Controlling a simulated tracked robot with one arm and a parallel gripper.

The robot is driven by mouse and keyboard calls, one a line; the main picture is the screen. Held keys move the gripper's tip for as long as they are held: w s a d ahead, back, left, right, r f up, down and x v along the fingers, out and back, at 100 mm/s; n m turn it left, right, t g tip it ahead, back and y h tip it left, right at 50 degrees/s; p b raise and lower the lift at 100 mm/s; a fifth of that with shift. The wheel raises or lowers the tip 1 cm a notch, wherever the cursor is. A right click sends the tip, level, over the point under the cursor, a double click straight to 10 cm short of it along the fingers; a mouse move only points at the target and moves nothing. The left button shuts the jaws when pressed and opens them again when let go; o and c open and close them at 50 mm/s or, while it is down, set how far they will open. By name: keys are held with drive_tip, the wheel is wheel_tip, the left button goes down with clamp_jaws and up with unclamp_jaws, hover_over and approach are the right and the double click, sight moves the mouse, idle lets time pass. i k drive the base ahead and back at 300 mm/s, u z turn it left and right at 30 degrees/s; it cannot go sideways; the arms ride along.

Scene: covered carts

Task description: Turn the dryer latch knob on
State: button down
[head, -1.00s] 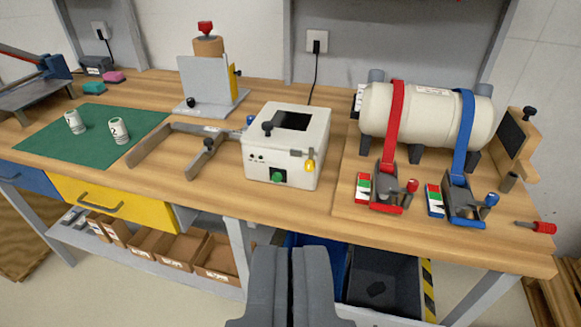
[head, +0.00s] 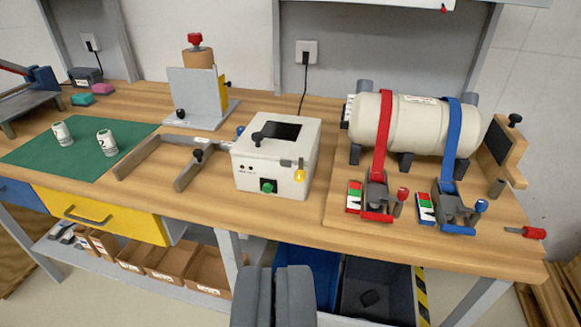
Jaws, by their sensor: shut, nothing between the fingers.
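A cream box (head: 272,160) with a dark window on top stands on the bench near the middle; it looks like the dryer. Its front has a green knob (head: 267,186) on a dark plate. I cannot tell which of these is the latch knob. My gripper (head: 273,270) is shut and empty, low in the picture in front of the bench, apart from the box.
A cream tank (head: 420,125) with red and blue straps and clamps stands to the right. A grey stand (head: 197,97) is behind left. A fork-shaped metal piece (head: 180,165) lies left of the box. Cardboard bins (head: 170,262) and a blue bin sit below the bench.

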sight(300, 176)
drive_tip(key=z, duration=1.5)
drive_tip(key=k, duration=1.25)
drive_tip(key=u, duration=1.05)
drive_tip(key=i, duration=1.05)
drive_tip(key=z, duration=0.05)
